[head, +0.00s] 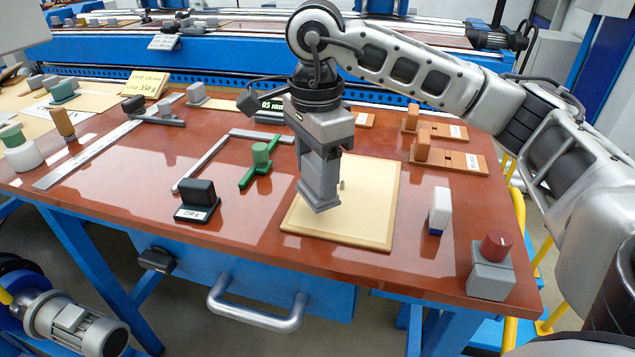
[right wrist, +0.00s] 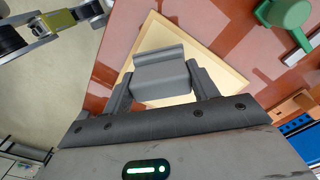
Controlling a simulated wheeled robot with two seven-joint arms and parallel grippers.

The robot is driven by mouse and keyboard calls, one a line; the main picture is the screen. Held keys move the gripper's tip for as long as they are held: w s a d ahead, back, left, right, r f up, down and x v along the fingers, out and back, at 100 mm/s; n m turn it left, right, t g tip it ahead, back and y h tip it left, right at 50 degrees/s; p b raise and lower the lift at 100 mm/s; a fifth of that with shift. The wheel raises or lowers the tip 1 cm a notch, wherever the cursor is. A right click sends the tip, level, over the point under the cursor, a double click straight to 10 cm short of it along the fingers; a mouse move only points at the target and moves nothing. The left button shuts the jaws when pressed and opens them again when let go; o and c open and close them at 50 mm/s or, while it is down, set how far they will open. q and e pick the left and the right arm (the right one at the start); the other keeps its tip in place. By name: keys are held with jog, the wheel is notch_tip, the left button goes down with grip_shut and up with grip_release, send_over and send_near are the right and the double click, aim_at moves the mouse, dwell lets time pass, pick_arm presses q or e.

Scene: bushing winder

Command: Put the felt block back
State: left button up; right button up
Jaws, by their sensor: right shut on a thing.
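My right gripper (head: 320,180) is above the pale board (head: 365,228) near the middle of the table. It is shut on a grey block, taken to be the felt block. In the right wrist view the felt block (right wrist: 162,82) sits between the two fingers, with a raised ridge along its far edge. The block appears held over the board; whether it touches the board is hard to tell. A small grey peg (head: 342,185) shows on the board behind the gripper.
Right of the board stand a white block with a blue base (head: 440,210) and a grey block with a red knob (head: 492,262). Left are a dark 250 g block (head: 198,200) and a green piece (head: 260,160). Wooden blocks (head: 423,150) stand behind right.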

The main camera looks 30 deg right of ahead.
aim_at(318, 187)
jog(key=shift+d+f+p, duration=0.2)
jog(key=shift+f+p, duration=0.15)
jog(key=shift+f, duration=1.35)
jog(key=shift+f, duration=0.15)
jog(key=o, duration=1)
jog(key=shift+o, duration=0.2)
notch_tip(318, 187, up, 12)
jog(key=shift+r, duration=0.2)
